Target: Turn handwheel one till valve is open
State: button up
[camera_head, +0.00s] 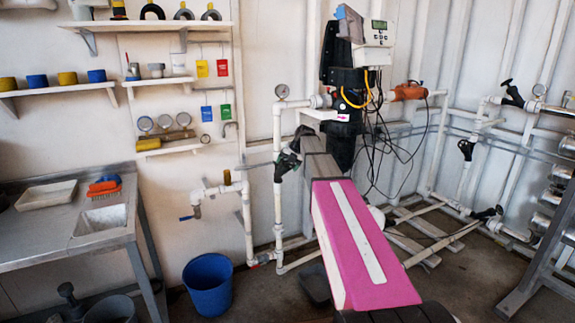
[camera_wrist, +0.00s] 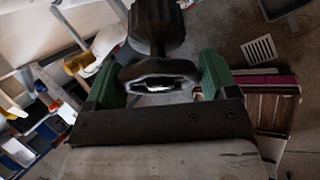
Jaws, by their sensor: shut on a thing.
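A black handwheel (camera_wrist: 158,72) fills the upper middle of the wrist view, with a dark valve body or stem rising above it. My gripper (camera_wrist: 160,82) has its two green fingers on either side of the wheel and is shut on it. In the head view my arm reaches toward the white vertical pipe, and a dark valve part (camera_head: 286,162) shows there at the arm's far end. My fingers are mostly hidden in that view. How far the valve is turned, I cannot tell.
A pressure gauge (camera_head: 282,91) tops the pipe. A control box (camera_head: 377,38) with hanging cables stands behind my arm. Other black-handled valves (camera_head: 466,149) are at the right. A blue bucket (camera_head: 208,284) and a metal sink table (camera_head: 60,240) are at the left.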

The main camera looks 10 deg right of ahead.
jog(key=o, duration=0.8)
jog(key=v, duration=1)
jog(key=shift+s+d+r, duration=0.2)
jog(key=shift+s+r, duration=0.05)
jog(key=shift+s, duration=0.05)
